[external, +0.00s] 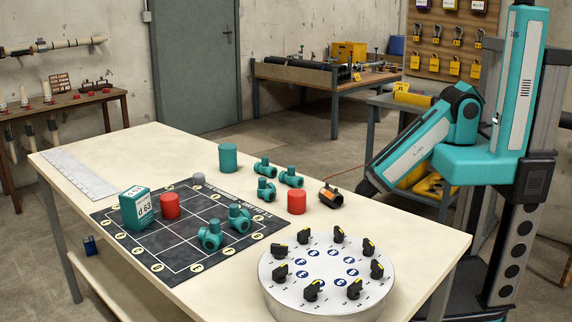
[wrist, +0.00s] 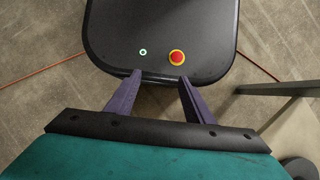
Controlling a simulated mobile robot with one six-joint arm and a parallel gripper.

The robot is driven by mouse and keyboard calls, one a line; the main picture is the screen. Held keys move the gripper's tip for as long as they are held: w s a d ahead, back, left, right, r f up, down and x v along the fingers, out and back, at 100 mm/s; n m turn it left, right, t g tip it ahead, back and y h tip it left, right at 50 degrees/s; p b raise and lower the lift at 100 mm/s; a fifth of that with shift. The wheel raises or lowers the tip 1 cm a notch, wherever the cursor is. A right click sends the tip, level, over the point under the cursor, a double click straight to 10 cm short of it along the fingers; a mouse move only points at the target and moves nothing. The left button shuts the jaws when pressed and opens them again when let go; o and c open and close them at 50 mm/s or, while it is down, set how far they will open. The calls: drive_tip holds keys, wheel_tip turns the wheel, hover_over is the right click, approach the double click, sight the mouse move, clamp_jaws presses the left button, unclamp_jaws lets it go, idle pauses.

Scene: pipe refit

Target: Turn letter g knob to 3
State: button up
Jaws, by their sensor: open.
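A round silver panel (external: 328,292) sits at the table's near right corner. Several black knobs with yellow marks stand in a ring on it, one of them at the near side (external: 313,290). Round blue labels (external: 314,254) lie inside the ring. The letters and numbers are too small to read, so I cannot tell which knob is g. My gripper (wrist: 158,80) shows in the wrist view with its two purple fingers apart and nothing between them. It points down over my own black base, away from the panel. In the external view the arm is folded right of the table and the fingers are hidden.
A black grid mat (external: 187,263) on the table (external: 110,160) holds a teal box (external: 136,212), a red cylinder (external: 169,206) and teal fittings (external: 210,236). A teal cylinder (external: 228,158), another red cylinder (external: 297,202) and a black-orange fitting (external: 330,195) stand behind the panel.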

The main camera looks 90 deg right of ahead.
drive_tip(key=w+d+r+n+t+y+p, duration=0.1)
drive_tip(key=w+d+r+t+y+p, duration=0.15)
drive_tip(key=w+r, duration=1.6)
drive_tip(key=w+d+r+n+t+y+p, duration=0.1)
drive_tip(key=w+d+r+t+y+p, duration=0.2)
drive_tip(key=w+r, duration=1.6)
drive_tip(key=w+a+r+n+y+b, duration=0.15)
drive_tip(key=a+r, duration=0.25)
drive_tip(key=a, duration=0.5)
drive_tip(key=w+a+r+n+g, duration=0.1)
drive_tip(key=w+a+r+n, duration=0.15)
drive_tip(key=a+r, duration=0.45)
drive_tip(key=w+a+r+n+y+b, duration=0.1)
drive_tip(key=a+r+n, duration=0.15)
drive_tip(key=a, duration=0.75)
drive_tip(key=s+a+r+n+h+p, duration=0.1)
drive_tip(key=a+r+n, duration=0.1)
drive_tip(key=a+n, duration=0.4)
drive_tip(key=s+a+r+n+g+h+p, duration=0.1)
drive_tip(key=a+n, duration=0.5)
drive_tip(key=a, duration=0.9)
drive_tip(key=s+a+r+n+g+h+p, duration=0.1)
drive_tip(key=a+r+n, duration=0.4)
drive_tip(key=a, duration=0.6)
drive_tip(key=shift+s+r+n+h, duration=0.25)
drive_tip(key=shift+s+n+h, duration=0.1)
drive_tip(key=shift+n+h, duration=0.5)
drive_tip(key=shift+a, duration=0.1)
